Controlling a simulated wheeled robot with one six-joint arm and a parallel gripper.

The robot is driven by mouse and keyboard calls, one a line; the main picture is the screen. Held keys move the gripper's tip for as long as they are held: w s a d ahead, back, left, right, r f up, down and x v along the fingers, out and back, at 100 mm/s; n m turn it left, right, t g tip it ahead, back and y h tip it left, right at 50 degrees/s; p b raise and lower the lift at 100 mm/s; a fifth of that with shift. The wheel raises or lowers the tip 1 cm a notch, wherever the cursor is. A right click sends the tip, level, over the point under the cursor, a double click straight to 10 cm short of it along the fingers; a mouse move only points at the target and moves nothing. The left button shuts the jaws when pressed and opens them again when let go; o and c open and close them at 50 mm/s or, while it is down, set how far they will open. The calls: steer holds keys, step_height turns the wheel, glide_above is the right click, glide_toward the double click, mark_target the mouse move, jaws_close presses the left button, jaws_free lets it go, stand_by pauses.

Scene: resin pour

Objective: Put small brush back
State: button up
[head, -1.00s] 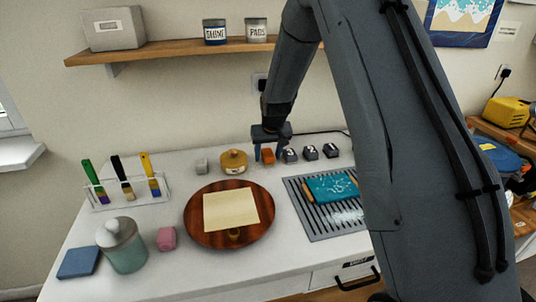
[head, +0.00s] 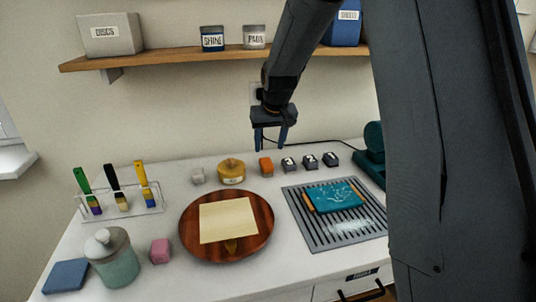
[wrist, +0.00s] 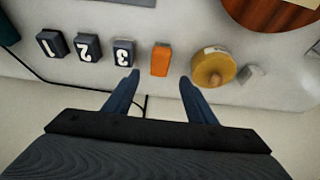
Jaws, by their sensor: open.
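Three brushes stand in a clear rack (head: 122,208) at the left of the counter: one with a green handle (head: 84,181), one with a black handle (head: 113,179) and one with a yellow handle (head: 142,174). I cannot tell which is the small brush. My gripper (head: 270,148) is open and empty, raised above the back of the counter, far to the right of the rack. In the wrist view, an orange block (wrist: 161,59) shows beyond the gap between the open fingers (wrist: 159,80), and the brushes are out of view.
A round wooden board (head: 258,236) bears a cream sheet (head: 228,220) and a small amber patch. Numbered dark blocks (head: 310,161) and a yellow lidded pot (head: 231,171) line the back. A grooved tray (head: 352,232) lies right; a jar (head: 113,261) and pink block (head: 160,251) stand front left.

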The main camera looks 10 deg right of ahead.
steer(key=s+f+g, duration=0.1)
steer(key=s+f, duration=0.1)
steer(key=s, duration=0.8)
steer(key=s+f+g, duration=0.1)
steer(key=s+f, duration=0.1)
steer(key=s, duration=0.9)
steer(key=s+f+g, duration=0.1)
steer(key=s+f, duration=0.1)
steer(key=s, duration=0.9)
